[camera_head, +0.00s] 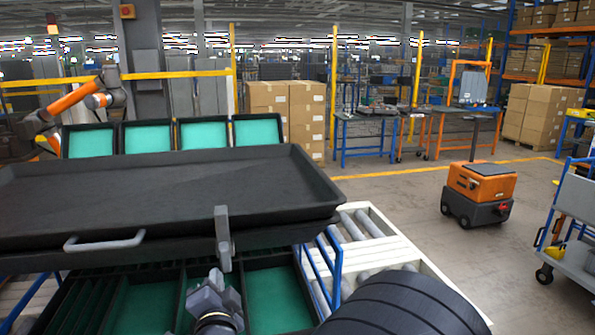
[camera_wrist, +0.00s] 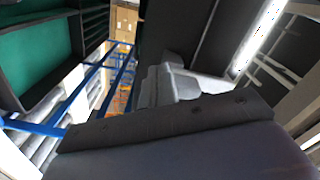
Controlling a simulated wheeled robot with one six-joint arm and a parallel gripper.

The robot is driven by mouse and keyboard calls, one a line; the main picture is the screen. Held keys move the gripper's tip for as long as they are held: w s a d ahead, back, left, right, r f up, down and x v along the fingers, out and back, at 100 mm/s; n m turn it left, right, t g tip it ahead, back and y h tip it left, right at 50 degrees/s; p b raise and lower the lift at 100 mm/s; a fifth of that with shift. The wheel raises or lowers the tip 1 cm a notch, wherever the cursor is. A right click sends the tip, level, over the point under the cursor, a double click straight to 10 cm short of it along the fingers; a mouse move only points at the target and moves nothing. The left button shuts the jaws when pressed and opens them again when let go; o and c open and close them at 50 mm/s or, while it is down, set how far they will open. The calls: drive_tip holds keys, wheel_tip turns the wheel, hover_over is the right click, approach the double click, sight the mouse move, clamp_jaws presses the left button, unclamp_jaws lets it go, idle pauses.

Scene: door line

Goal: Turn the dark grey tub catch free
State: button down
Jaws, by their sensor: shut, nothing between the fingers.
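The dark grey tub (camera_head: 150,190) is a wide, shallow tray with a light grey handle (camera_head: 104,242) on its near side. Its catch (camera_head: 223,238) is a grey bar that stands roughly upright across the near rim, right of the handle. My gripper (camera_head: 212,283) is below the catch in the head view and looks apart from it. It is shut and empty. In the wrist view the light grey fingers (camera_wrist: 175,84) point towards a dark surface, and I cannot clearly make out the catch there.
Below the tub is an open drawer with green-bottomed compartments (camera_head: 276,297). A roller conveyor (camera_head: 375,240) lies to the right, with a blue frame (camera_head: 326,268) close to the drawer. Green-lined bins (camera_head: 202,134) stand behind. An orange cart robot (camera_head: 480,190) is on the floor.

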drive_tip(key=shift+r, duration=0.15)
drive_tip(key=shift+a+r+b, duration=0.3)
drive_tip(key=shift+a+r, duration=0.05)
drive_tip(key=shift+r, duration=0.05)
drive_tip(key=shift+a+r, duration=0.1)
drive_tip(key=shift+s+r, duration=0.1)
drive_tip(key=shift+a+r, duration=0.2)
drive_tip(key=shift+r, duration=0.3)
drive_tip(key=shift+r, duration=0.1)
drive_tip(key=shift+a, duration=0.1)
